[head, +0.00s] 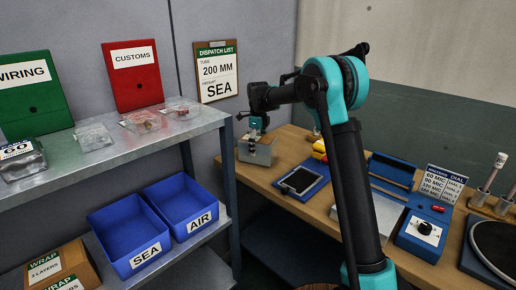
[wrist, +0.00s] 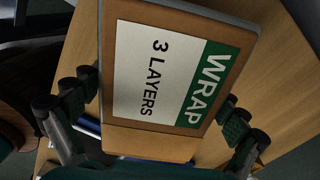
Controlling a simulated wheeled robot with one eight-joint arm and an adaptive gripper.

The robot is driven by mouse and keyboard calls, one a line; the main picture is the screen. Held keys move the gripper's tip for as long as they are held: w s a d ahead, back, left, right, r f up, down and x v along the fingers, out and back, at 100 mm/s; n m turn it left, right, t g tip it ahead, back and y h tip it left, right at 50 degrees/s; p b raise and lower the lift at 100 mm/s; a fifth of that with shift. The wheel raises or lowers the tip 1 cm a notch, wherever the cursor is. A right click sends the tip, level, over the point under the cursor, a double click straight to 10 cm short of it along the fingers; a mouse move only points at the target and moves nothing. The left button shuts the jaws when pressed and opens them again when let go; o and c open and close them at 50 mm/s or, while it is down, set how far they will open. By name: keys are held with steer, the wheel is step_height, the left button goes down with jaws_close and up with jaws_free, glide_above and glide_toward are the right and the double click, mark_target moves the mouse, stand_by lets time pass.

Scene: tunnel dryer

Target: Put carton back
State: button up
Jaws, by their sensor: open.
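In the wrist view a brown carton-like piece (wrist: 108,60) with a green and white label reading "WRAP 3 LAYERS" fills the middle. It lies between the spread fingers of my gripper (wrist: 158,110), with gaps visible on both sides. In the head view my gripper (head: 254,130) points down at the left end of the wooden bench, over a small greyish block-like thing (head: 252,155) whose label cannot be read there. A brown carton (head: 72,262) with "WRAP" labels sits on the lower shelf at far left.
Blue SEA (head: 122,228) and AIR (head: 182,190) bins stand beside the shelf carton. The upper shelf (head: 110,160) above them holds clear packs. The bench (head: 322,205) carries a blue-framed tablet (head: 302,181), a dial box (head: 422,235) and a blue-lidded device. The grey shelf post stands close to my gripper.

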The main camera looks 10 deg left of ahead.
step_height(320, 180, up, 12)
steer(key=shift+r, duration=0.15)
stand_by(0.3)
